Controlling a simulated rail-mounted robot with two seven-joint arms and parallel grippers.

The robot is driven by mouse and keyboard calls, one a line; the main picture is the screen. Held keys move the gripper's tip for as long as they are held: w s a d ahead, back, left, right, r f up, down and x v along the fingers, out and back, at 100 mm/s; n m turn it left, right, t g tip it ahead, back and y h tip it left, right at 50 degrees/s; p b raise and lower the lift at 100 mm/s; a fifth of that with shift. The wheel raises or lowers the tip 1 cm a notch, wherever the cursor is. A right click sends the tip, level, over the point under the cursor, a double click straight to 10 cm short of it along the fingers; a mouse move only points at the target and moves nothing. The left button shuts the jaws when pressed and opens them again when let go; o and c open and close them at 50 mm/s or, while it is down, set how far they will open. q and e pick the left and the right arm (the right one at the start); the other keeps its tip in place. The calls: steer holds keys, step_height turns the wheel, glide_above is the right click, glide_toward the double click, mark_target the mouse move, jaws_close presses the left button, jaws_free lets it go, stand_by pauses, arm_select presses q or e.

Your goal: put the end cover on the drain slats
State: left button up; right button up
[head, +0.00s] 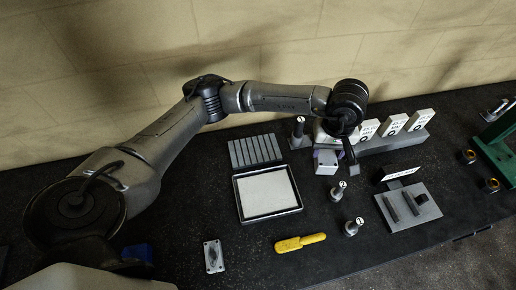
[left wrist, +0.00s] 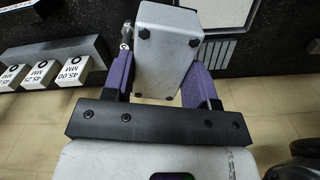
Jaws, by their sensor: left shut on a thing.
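The end cover, seemingly the pale grey block (left wrist: 168,48) with dark bolt heads at its corners, is between the purple fingers of my left gripper (left wrist: 157,72) in the left wrist view. The gripper is shut on it. In the head view the block (head: 326,166) shows below my left gripper (head: 330,151), right of the drain slats. The drain slats (head: 255,150) are a grey ribbed panel behind a framed white tray; the left wrist view shows part of them (left wrist: 216,52). The block is apart from the slats. My right gripper is not in view.
The dark-framed tray (head: 267,192) lies before the slats. A grey rail with white labelled blocks (head: 392,125) stands right. Black-topped post (head: 299,132), pegs (head: 351,227), yellow tool (head: 300,242), small plate (head: 213,256) and grey board (head: 409,204) stand or lie around.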

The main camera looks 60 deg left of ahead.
arm_select(q)
steer(key=a+f+n+b, duration=0.1)
steer(key=a+f+n, duration=0.6)
steer(key=n, duration=0.7)
steer(key=n+p, duration=0.1)
steer(key=n, duration=1.5)
glide_above(254, 150)
step_height(254, 150, down, 13)
steer(key=shift+w+r, duration=0.1)
steer(key=shift+f+p, duration=0.55)
steer(key=shift+f, duration=1.55)
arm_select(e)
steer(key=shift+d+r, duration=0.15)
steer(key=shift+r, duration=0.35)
arm_select(q)
steer(key=shift+f, duration=0.1)
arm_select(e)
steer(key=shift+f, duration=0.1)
arm_select(q)
steer(key=shift+f, duration=0.1)
steer(key=o, duration=1.1)
steer(key=shift+o, duration=0.9)
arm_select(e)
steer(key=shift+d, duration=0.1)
